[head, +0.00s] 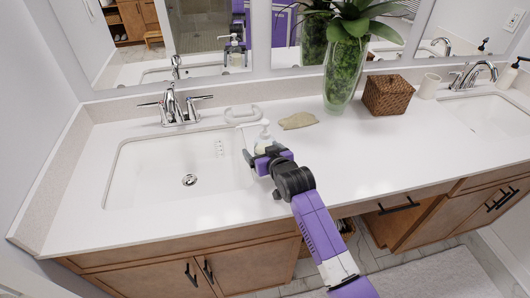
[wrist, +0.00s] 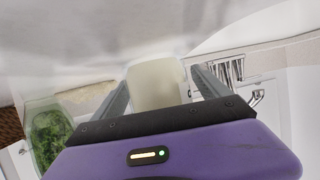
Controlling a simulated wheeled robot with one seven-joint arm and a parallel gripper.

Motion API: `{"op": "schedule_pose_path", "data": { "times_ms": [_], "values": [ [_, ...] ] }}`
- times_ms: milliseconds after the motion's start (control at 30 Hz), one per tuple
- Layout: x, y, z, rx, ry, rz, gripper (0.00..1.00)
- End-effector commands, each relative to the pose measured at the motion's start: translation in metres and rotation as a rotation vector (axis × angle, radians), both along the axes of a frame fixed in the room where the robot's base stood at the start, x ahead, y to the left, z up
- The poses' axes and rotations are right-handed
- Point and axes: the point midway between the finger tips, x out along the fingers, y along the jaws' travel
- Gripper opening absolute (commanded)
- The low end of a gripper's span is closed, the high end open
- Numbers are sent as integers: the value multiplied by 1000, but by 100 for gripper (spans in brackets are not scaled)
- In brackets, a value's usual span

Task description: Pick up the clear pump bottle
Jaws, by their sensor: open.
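The clear pump bottle (head: 264,141) stands on the white counter at the right edge of the left sink, its white pump top showing above my gripper. In the wrist view its pale, whitish body (wrist: 157,84) sits between the two fingers. My gripper (head: 256,154) is at the bottle in the head view, and the purple arm reaches up to it from the lower right. In the wrist view my gripper (wrist: 160,88) is open, with one grey finger on each side of the bottle. Whether either finger touches it I cannot tell. The bottle's lower part is hidden by my gripper in the head view.
The left sink (head: 150,175) with its chrome faucet (head: 178,108) is left of the bottle. A white soap dish (head: 243,114) and a beige cloth-like item (head: 298,120) lie behind. A plant vase (head: 343,75) and wicker box (head: 387,95) stand farther right. The counter's front right is clear.

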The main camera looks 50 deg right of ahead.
Motion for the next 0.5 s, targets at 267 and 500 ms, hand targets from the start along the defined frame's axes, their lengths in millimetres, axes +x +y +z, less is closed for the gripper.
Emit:
{"op": "schedule_pose_path", "data": {
  "times_ms": [267,500],
  "values": [
    [0,0,0,0,0,0,64],
    [-1,0,0,0,1,0,17]
  ]
}}
